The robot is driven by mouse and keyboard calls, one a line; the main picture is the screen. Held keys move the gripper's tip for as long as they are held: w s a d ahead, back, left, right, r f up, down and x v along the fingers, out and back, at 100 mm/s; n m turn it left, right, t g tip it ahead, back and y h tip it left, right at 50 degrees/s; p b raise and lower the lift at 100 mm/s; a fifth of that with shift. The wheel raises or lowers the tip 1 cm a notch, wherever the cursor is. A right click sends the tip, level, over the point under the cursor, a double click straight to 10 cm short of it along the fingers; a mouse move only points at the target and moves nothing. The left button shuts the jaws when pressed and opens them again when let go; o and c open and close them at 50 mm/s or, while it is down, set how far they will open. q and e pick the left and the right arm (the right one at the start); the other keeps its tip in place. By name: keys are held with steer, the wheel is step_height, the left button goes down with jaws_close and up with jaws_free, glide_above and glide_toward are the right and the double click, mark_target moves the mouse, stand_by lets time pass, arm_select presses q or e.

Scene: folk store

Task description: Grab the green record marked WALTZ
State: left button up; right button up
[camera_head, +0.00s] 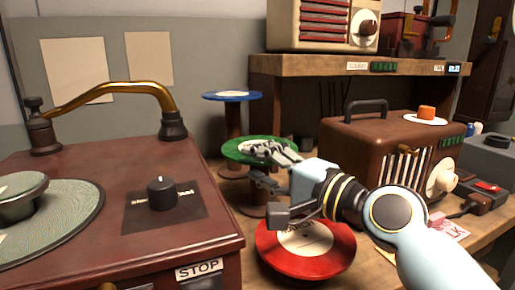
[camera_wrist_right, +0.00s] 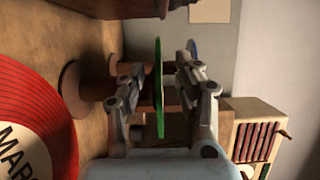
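The green record (camera_head: 238,149) lies flat on top of a brown spool-shaped stand (camera_head: 262,198) in the head view. Its lettering cannot be read. My right gripper (camera_head: 260,166) reaches in from the right at the record's near edge, one finger above it and one below. In the right wrist view the green record (camera_wrist_right: 159,92) shows edge-on between the two fingers of my right gripper (camera_wrist_right: 160,70). Gaps show on both sides, so the gripper is open around the rim. My left gripper is not in view.
A red record (camera_head: 338,250) lies low in front, just below my right gripper. A blue record (camera_head: 232,95) sits on a taller stand behind. A brown radio (camera_head: 385,148) stands close on the right. A large dark-red record player (camera_head: 110,190) fills the left.

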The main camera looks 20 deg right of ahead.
mark_target(240, 155)
steer(key=x, duration=0.4)
steer(key=shift+w+a, duration=0.2)
steer(key=shift+w, duration=0.05)
steer(key=shift+w+a+f, duration=0.1)
steer(key=shift+w+a, duration=0.05)
steer(key=shift+w, duration=0.25)
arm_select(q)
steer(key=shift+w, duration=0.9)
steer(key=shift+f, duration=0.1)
arm_select(e)
steer(key=shift+s, duration=0.1)
steer(key=shift+c, duration=0.2)
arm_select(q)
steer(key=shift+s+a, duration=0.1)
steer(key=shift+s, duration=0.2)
arm_select(e)
jaws_close()
